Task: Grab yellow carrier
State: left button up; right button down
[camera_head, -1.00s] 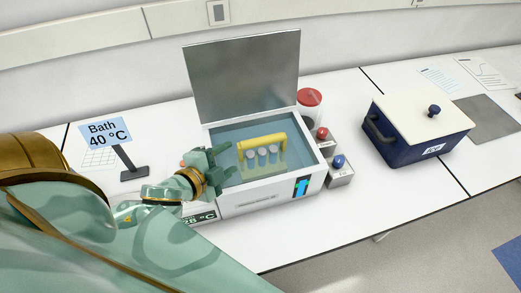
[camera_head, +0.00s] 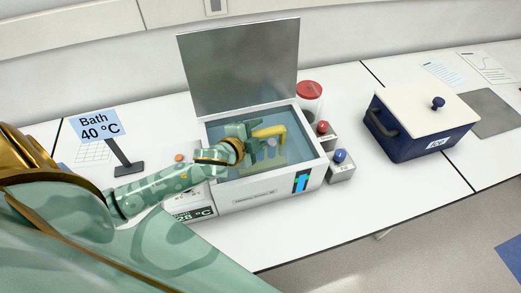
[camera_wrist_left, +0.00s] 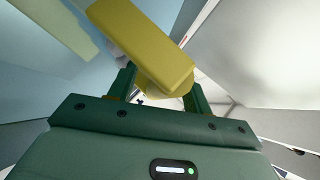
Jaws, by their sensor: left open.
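The yellow carrier (camera_head: 270,131) stands in the open water bath (camera_head: 222,192), its top handle bar showing. My left gripper (camera_head: 252,133) is open at the left end of the handle and hides part of the carrier and its tubes. In the left wrist view the yellow handle (camera_wrist_left: 145,45) runs at a slant, its near end between the two green fingers of the left gripper (camera_wrist_left: 160,88). I cannot tell whether the fingers touch it. My right gripper is not in view.
The bath's lid (camera_head: 240,68) stands raised behind it. A red-capped jar (camera_head: 309,98) and small boxes with a red knob (camera_head: 323,127) and a blue knob (camera_head: 341,156) stand at its right. A blue ice box (camera_head: 410,140) is farther right. A "Bath 40 °C" sign (camera_head: 98,128) stands left.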

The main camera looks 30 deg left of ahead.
pick_arm(q)
grip_shut()
jog(key=shift+r, duration=0.1)
